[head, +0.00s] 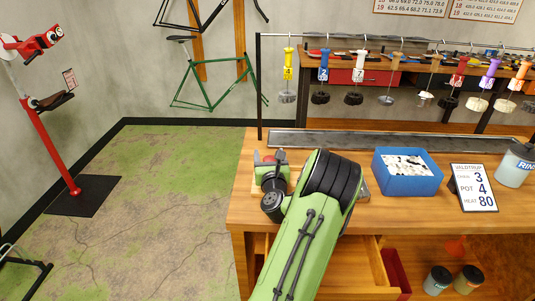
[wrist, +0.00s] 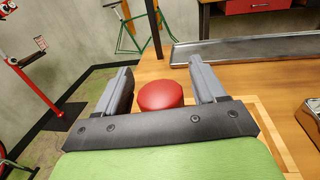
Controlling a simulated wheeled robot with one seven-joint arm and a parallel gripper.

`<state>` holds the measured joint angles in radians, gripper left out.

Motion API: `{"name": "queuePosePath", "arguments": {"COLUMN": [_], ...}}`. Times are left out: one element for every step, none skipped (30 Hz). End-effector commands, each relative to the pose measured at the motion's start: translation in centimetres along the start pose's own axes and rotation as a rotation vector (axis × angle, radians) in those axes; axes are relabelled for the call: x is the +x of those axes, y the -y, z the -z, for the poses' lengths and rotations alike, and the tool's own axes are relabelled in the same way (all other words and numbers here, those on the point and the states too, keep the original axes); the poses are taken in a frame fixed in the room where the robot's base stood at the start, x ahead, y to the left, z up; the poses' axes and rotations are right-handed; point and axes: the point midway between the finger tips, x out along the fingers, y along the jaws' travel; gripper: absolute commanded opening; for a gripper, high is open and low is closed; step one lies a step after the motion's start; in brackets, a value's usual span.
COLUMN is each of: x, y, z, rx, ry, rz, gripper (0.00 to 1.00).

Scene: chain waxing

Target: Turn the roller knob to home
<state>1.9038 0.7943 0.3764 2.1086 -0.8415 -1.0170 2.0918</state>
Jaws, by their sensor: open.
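The roller knob (wrist: 160,95) is a round red knob with a smooth top, low over the wooden bench in the wrist view. My gripper (wrist: 160,72) is open, with one grey finger to the left of the knob and one to the right. Gaps show between the knob and both fingers. I cannot tell how far the fingertips are above or beyond it. The knob's lower part and any home mark are hidden. In the head view a bit of red (head: 268,158) shows by my gripper, mostly covered by my arm.
A blue bin (head: 408,188) of white pieces and a sign card (head: 473,188) stand to the right on the bench. A long metal tray (head: 390,143) lies behind. Tagged hanging items (head: 357,80) line a rail above. An open drawer (head: 350,260) is below the bench.

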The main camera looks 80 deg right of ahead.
Motion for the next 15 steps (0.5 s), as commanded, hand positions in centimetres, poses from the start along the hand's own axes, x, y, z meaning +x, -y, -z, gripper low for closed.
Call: {"name": "queuePosePath", "arguments": {"x": [0.0,0.0,0.0,0.0,0.0,0.01,0.01,0.01,0.01,0.01,0.01,0.01,0.01,0.01,0.02], "y": [0.0,0.0,-0.01,-0.01,-0.01,-0.01,-0.02,-0.01,-0.01,-0.01,-0.01,-0.01,-0.02,-0.02,-0.02], "z": [-0.02,-0.02,-0.02,-0.02,-0.02,-0.01,-0.01,-0.01,-0.01,0.0,0.0,0.0,-0.01,-0.02,-0.04], "rx": [0.0,0.0,0.0,0.0,0.0,0.0,0.0,0.0,0.0,0.0,0.0,0.0,0.0,0.0,0.0], "ry": [0.0,0.0,0.0,0.0,0.0,0.0,0.0,0.0,0.0,0.0,0.0,0.0,0.0,-0.001,-0.001], "rz": [0.0,0.0,0.0,0.0,0.0,0.0,0.0,0.0,0.0,0.0,0.0,0.0,0.0,0.001,0.003], "gripper": [0.69,0.65,0.59,0.54,0.5,0.43,0.39,0.34,0.28,0.24,0.19,0.18,0.18,0.18,0.18]}}
